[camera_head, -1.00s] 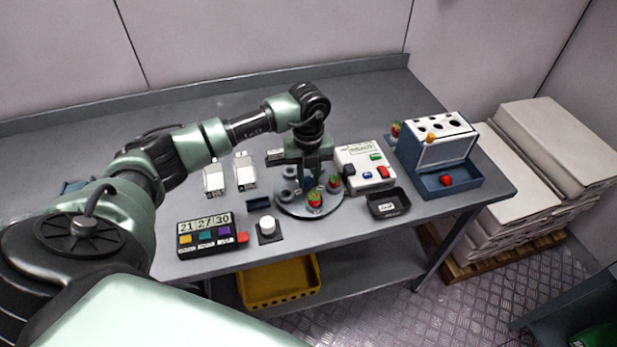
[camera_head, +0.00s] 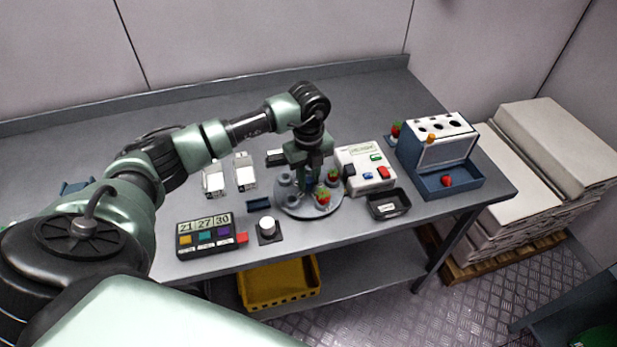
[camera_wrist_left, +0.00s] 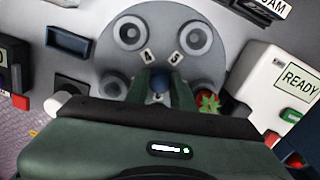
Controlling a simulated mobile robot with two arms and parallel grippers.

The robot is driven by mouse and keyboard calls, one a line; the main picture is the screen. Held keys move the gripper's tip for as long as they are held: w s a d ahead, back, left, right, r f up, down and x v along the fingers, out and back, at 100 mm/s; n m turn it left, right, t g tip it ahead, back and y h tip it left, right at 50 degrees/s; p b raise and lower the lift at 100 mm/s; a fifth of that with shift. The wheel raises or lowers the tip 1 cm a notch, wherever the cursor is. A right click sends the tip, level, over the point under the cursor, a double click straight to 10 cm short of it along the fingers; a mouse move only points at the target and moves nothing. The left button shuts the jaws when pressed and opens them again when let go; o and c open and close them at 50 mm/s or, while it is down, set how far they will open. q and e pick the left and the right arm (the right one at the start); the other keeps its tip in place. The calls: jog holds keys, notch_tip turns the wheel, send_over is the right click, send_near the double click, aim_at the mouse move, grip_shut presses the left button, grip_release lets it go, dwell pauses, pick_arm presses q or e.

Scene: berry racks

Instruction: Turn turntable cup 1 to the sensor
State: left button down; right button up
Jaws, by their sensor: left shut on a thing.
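The round grey turntable (camera_head: 297,211) stands on the bench and carries several cups. My left gripper (camera_head: 308,188) points down over its middle. In the left wrist view its fingers (camera_wrist_left: 163,92) are shut on the blue centre knob (camera_wrist_left: 161,80). Cups marked 4 and 5 (camera_wrist_left: 190,38) look empty there; the mark of cup 1 is hidden. Two strawberries sit on the right side, one in front (camera_head: 322,197) and one behind (camera_head: 333,176). The cream sensor box (camera_head: 362,160) stands just right of the turntable, and its display reads READY (camera_wrist_left: 298,80). My right gripper is not in view.
A black tray (camera_head: 373,212) stands front right, with a blue berry rack (camera_head: 425,187) beyond. A white button (camera_head: 267,224) and a display panel (camera_head: 184,250) stand front left. White-topped containers (camera_head: 244,176) lie behind. The back of the bench is clear.

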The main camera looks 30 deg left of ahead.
aim_at(308, 179)
pick_arm(q)
jog(key=shift+w+a+r, duration=0.1)
jog(key=shift+r, duration=0.05)
jog(key=c, duration=1.2)
grip_release()
jog(key=shift+r, duration=0.4)
notch_tip(308, 179, up, 7)
jog(key=shift+f+b, duration=0.1)
jog(key=shift+b, duration=1)
